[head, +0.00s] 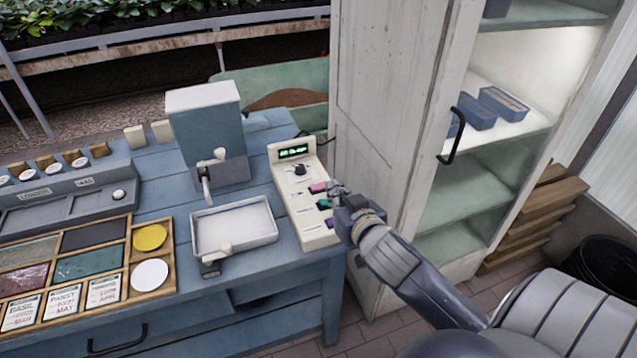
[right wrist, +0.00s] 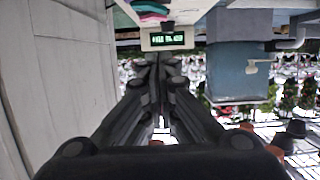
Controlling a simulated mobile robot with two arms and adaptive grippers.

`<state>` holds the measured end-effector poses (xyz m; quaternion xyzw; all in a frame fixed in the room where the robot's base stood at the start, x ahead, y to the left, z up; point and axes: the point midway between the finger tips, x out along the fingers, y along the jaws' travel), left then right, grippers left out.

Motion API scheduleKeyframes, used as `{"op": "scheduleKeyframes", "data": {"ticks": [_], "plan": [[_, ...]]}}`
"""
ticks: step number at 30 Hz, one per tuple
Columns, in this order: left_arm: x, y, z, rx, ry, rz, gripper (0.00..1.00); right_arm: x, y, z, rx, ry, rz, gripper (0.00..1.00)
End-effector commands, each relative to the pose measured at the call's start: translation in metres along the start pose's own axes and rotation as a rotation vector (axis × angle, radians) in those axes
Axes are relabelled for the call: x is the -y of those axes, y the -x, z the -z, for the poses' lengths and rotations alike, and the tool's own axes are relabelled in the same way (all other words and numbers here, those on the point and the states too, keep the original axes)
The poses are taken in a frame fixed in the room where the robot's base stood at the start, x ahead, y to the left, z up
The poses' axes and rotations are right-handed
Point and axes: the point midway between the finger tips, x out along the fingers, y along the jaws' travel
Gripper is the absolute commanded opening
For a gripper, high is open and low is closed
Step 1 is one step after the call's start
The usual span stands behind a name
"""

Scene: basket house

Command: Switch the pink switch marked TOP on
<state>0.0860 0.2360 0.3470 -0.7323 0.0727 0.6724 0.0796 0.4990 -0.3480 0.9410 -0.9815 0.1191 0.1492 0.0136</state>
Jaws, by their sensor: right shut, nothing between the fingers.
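The pink switch (head: 317,188) is the uppermost of the coloured switches on a cream control box (head: 306,216) at the right end of the blue table. A teal switch and a purple switch sit below it. In the right wrist view the pink switch (right wrist: 150,8) shows at the top edge, near the box's green display (right wrist: 168,38). My right gripper (head: 338,190) is shut and empty, just right of the pink switch; I cannot tell whether it touches it. The TOP marking is too small to read. My left gripper is not in view.
A white tray (head: 235,228) and a blue-grey dispenser (head: 208,130) stand left of the box. A white cabinet door (head: 385,110) with a black handle stands close behind my right gripper. A wooden compartment tray (head: 167,232) lies at the left.

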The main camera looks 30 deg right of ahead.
Motion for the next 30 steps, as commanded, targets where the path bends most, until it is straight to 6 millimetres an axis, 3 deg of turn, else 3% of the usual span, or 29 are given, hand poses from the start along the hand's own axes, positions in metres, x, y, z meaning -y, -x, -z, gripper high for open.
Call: {"op": "scheduleKeyframes", "data": {"ticks": [4, 17, 30], "plan": [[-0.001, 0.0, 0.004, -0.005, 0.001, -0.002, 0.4, -0.002, -0.003, 0.017, -0.051, -0.013, 0.008, 0.0], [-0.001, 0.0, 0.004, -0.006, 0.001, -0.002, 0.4, -0.002, -0.007, 0.018, -0.054, -0.014, 0.009, 0.0], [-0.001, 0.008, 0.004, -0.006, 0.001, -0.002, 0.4, -0.002, -0.071, 0.023, -0.054, -0.014, 0.007, 0.0]]}}
